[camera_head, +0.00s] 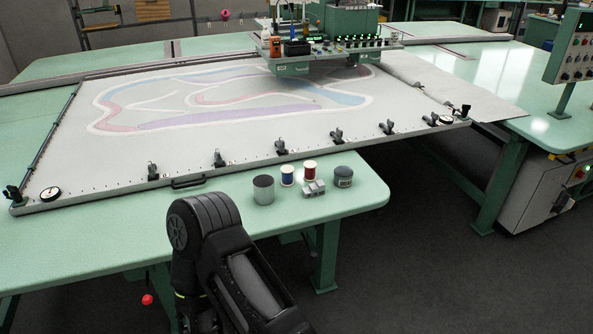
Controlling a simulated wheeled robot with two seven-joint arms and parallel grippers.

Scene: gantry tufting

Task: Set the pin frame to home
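The pin frame (100,194) is a large pale frame lying flat on the green table. Grey cloth with a red, blue and purple looped pattern is stretched across it. Several black clamps (281,147) and a black handle (187,182) sit along its front rail. Round dials show near its front left corner (50,193) and front right corner (446,119). The frame's far side is partly hidden behind the green tufting head (325,58). Neither gripper is visible.
A control panel (577,47) stands at right. Dark floor is clear at lower right.

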